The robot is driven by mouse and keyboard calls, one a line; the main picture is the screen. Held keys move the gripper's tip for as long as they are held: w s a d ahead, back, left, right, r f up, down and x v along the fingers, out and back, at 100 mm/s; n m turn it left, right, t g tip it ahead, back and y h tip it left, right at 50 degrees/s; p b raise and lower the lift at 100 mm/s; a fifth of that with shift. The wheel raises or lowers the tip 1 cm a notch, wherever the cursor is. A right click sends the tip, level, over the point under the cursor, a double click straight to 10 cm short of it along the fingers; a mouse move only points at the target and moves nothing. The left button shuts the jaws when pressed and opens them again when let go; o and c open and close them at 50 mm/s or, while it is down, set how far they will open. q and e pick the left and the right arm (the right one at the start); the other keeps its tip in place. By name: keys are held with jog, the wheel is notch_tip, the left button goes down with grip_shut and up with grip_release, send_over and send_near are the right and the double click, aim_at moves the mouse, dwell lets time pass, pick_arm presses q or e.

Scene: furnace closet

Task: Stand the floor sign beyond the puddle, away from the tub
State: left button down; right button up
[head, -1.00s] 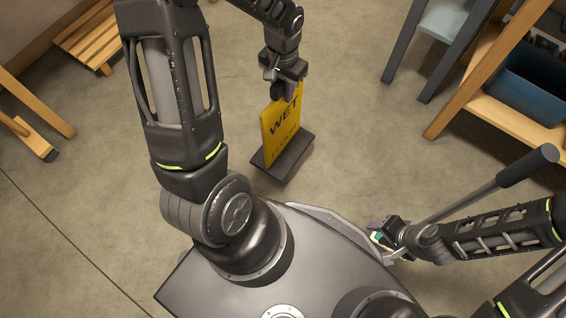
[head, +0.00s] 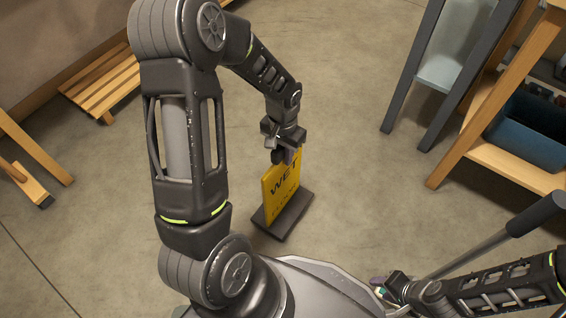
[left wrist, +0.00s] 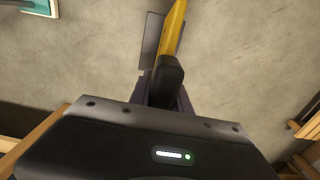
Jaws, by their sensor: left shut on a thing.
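The yellow floor sign (head: 281,187), marked WET, is upright on a dark base in the head view, just in front of my body. My left gripper (head: 283,156) is shut on its top edge. Whether the base touches the floor or hangs just above it I cannot tell. In the left wrist view the sign's yellow edge (left wrist: 174,30) runs up from between the fingers (left wrist: 166,85). My right gripper (head: 385,287) is low at the right by a grey handle; its grip is unclear. No puddle shows. A dark blue tub (head: 528,125) sits on a wooden shelf at the right.
A slatted wooden bench (head: 105,80) stands at the upper left, and wooden legs (head: 30,150) at the left edge. A dark-legged stand (head: 412,65) and a wooden shelf unit (head: 470,140) stand at the right. The floor (head: 350,110) beyond the sign is clear.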

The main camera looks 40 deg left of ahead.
aim_at(283, 163)
pick_arm(q)
jog(key=shift+f+b, duration=0.8)
jog(key=shift+f, duration=1.15)
jog(key=shift+f, duration=0.1)
jog(key=c, duration=1.2)
grip_release()
notch_tip(283, 163, up, 11)
jog(key=p, duration=0.4)
jog(key=shift+r, duration=0.7)
